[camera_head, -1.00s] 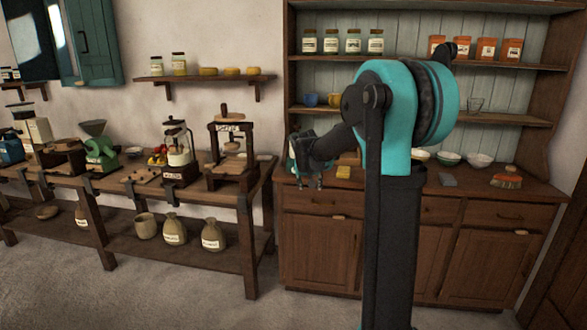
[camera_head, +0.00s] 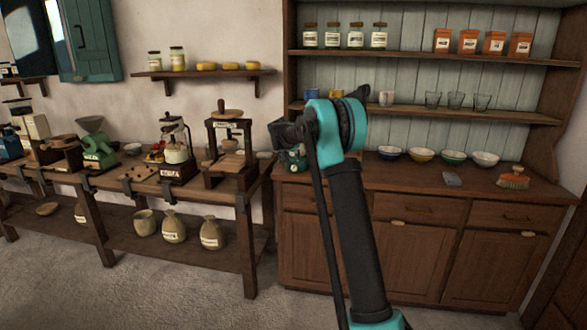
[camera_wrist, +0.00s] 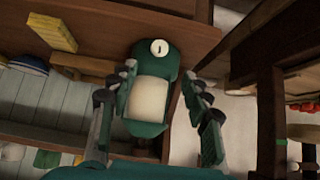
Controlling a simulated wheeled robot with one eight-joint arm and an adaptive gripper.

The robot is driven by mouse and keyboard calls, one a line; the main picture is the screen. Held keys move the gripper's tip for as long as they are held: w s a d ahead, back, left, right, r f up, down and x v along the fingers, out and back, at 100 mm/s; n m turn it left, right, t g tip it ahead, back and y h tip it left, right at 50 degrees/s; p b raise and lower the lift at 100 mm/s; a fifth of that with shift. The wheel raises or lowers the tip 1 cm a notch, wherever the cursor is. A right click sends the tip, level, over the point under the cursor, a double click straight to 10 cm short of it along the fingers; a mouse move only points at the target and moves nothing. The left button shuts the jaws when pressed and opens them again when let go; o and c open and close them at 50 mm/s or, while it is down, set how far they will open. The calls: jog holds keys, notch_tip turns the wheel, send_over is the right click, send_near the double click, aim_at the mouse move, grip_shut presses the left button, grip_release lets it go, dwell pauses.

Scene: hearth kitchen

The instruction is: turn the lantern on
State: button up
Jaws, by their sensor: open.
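The lantern (camera_wrist: 149,98) has a dark green body, a cream panel and a round white dial-like knob (camera_wrist: 159,47) with a dark mark. It appears inverted in the wrist view, knob end up. In the head view its green body (camera_head: 295,161) shows partly at the left end of the cabinet counter, just below my arm's end. My gripper (camera_wrist: 159,75) is open, with one finger on each side of the lantern. I cannot tell whether either finger touches it. My arm hides most of the gripper in the head view.
A wooden press (camera_head: 230,160) stands on the workbench left of the lantern. Several bowls (camera_head: 421,155), a grey block (camera_head: 452,179) and a brush (camera_head: 513,179) lie right on the counter (camera_head: 400,185). A yellow block (camera_wrist: 52,31) shows near the lantern in the wrist view.

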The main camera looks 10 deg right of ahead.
aim_at(294, 167)
jog(key=x, duration=1.2)
jog(key=shift+c, duration=0.6)
grip_shut()
